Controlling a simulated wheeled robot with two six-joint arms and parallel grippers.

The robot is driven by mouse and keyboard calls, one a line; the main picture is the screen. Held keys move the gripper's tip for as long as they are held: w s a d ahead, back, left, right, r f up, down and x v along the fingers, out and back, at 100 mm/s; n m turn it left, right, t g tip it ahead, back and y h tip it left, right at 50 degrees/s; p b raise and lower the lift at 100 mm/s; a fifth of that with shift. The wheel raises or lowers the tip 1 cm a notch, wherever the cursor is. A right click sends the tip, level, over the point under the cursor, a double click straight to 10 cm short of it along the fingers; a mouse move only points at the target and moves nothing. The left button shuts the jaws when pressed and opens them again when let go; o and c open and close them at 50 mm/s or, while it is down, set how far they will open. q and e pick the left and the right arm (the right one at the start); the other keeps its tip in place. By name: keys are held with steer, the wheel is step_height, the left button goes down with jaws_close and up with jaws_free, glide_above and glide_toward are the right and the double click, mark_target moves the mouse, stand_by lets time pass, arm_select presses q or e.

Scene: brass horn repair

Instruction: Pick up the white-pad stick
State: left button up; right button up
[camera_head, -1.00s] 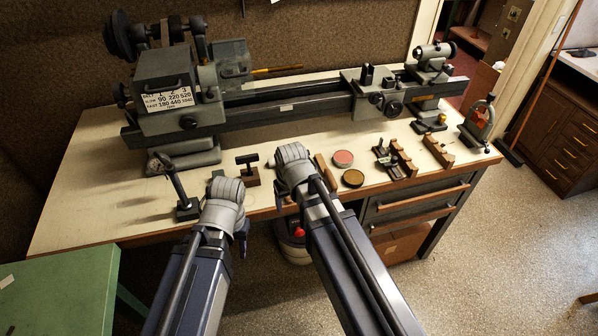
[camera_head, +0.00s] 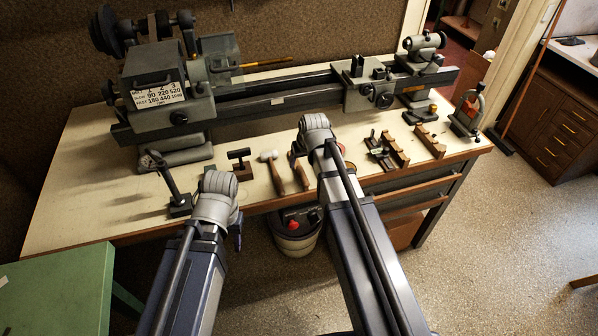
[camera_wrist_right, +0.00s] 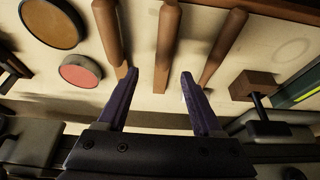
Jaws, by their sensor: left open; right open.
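A stick with a pale end (camera_head: 268,156) lies near the front of the bench in the head view, its wooden handle toward the front edge. Another wooden stick (camera_head: 300,176) lies to its right, beside my right gripper (camera_head: 296,160). In the right wrist view my right gripper (camera_wrist_right: 158,85) is open and empty, its purple fingers apart over a middle wooden stick (camera_wrist_right: 167,45). Further sticks lie left (camera_wrist_right: 107,32) and right (camera_wrist_right: 222,48) of it. No white pad shows clearly in the wrist view. My left gripper (camera_head: 237,228) is mostly hidden behind its wrist, at the bench front.
A brown disc (camera_wrist_right: 53,22) and a pink disc (camera_wrist_right: 80,71) lie beside the sticks. A wooden block with a dark tool (camera_wrist_right: 253,84) stands on the other side. The lathe (camera_head: 290,103) fills the bench back. A bucket (camera_head: 297,235) stands below the front edge.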

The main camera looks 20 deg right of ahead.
mark_target(299, 167)
steer(key=b+x, duration=0.4)
steer(key=x, duration=0.1)
steer(key=shift+a+f+b, duration=0.15)
steer(key=shift+a+b, duration=0.1)
steer(key=shift+b, duration=0.1)
jaws_close()
stand_by(0.3)
